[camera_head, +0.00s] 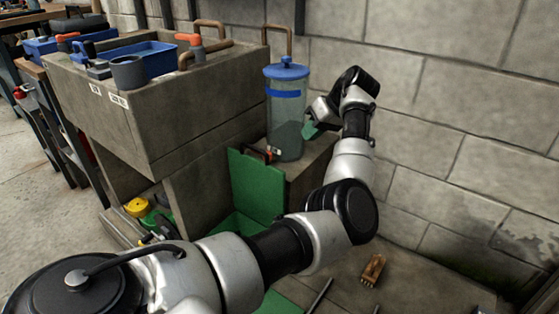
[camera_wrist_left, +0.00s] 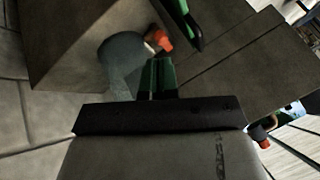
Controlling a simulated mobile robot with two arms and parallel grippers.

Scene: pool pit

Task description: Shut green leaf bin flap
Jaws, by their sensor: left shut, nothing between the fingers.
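The green leaf bin flap (camera_head: 257,187) stands raised, nearly upright, with a dark handle at its top edge. Below it, part of the green bin (camera_head: 240,225) shows; my left arm hides much of it. In the left wrist view the flap (camera_wrist_left: 181,18) is a thin green and black strip at the top, seen nearly edge-on. My left gripper (camera_head: 309,131) is beyond the flap and to its right, beside the clear canister. Its green-tipped fingers (camera_wrist_left: 157,77) are shut and empty, and look apart from the flap. My right gripper is not in view.
The blue-lidded clear canister (camera_head: 285,115) with a red tap stands close to my left gripper. A block wall (camera_head: 450,100) is at the right. A concrete counter (camera_head: 170,120) with blue trays is at the left. A wooden brush (camera_head: 373,270) lies on the lower right.

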